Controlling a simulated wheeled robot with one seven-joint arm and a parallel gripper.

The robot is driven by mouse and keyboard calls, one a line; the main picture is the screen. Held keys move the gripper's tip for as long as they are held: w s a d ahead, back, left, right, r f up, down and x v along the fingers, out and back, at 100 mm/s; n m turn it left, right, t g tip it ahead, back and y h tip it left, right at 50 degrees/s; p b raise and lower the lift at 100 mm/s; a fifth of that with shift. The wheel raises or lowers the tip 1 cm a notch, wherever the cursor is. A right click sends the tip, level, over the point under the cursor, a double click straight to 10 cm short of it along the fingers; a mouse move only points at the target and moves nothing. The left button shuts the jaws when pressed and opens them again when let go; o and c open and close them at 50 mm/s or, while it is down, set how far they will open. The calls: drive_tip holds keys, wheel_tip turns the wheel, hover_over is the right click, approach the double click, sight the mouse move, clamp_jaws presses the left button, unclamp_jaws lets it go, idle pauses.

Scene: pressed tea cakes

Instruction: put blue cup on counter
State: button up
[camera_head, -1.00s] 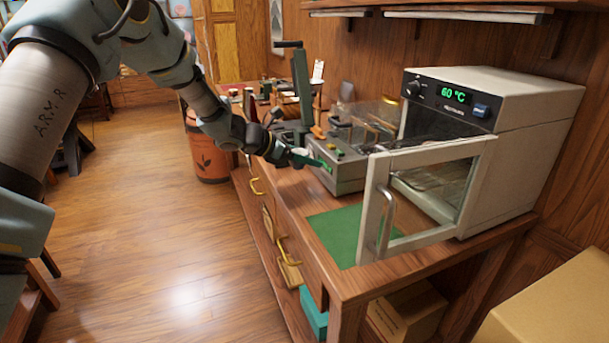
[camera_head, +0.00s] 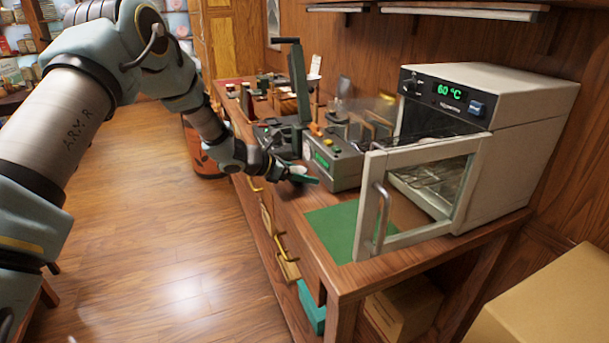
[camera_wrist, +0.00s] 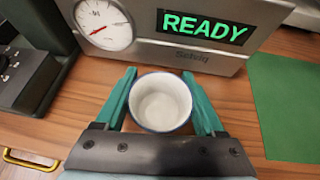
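The cup (camera_wrist: 161,103) shows in the wrist view, white inside with a blue rim, seen from above and empty. It sits between the two green fingers of my gripper (camera_wrist: 160,100), which lie close against its sides. My gripper (camera_head: 303,178) is low over the front edge of the wooden counter (camera_head: 385,268), in front of the grey press. In the head view the cup is too small and covered to make out clearly. Whether its base touches the counter is hidden.
The grey press (camera_head: 333,164) stands right behind the cup, its display reading READY in the wrist view (camera_wrist: 207,27). A green mat (camera_head: 333,230) lies to the right. The oven (camera_head: 500,130) has its glass door (camera_head: 425,190) open over the counter. Yellow drawer handles (camera_head: 287,247) line the front.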

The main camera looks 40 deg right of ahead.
drive_tip(key=o, duration=0.4)
drive_tip(key=shift+r, duration=0.1)
drive_tip(key=shift+r+p, duration=0.2)
drive_tip(key=shift+p, duration=0.15)
drive_tip(key=b+v, duration=0.3)
drive_tip(key=v, duration=0.9)
drive_tip(key=s+a+m+t+y, duration=0.1)
drive_tip(key=a+m+y, duration=0.3)
drive_tip(key=a, duration=1.2)
drive_tip(key=s+a+r+m+t+y, duration=0.1)
drive_tip(key=a+m, duration=0.5)
drive_tip(key=a, duration=1.1)
drive_tip(key=s+a+m+t+y, duration=0.2)
drive_tip(key=a+m+y, duration=0.4)
drive_tip(key=a, duration=1.1)
drive_tip(key=shift+s+a+r+t+y, duration=0.2)
drive_tip(key=shift+a+t+y, duration=0.1)
drive_tip(key=shift+t, duration=0.2)
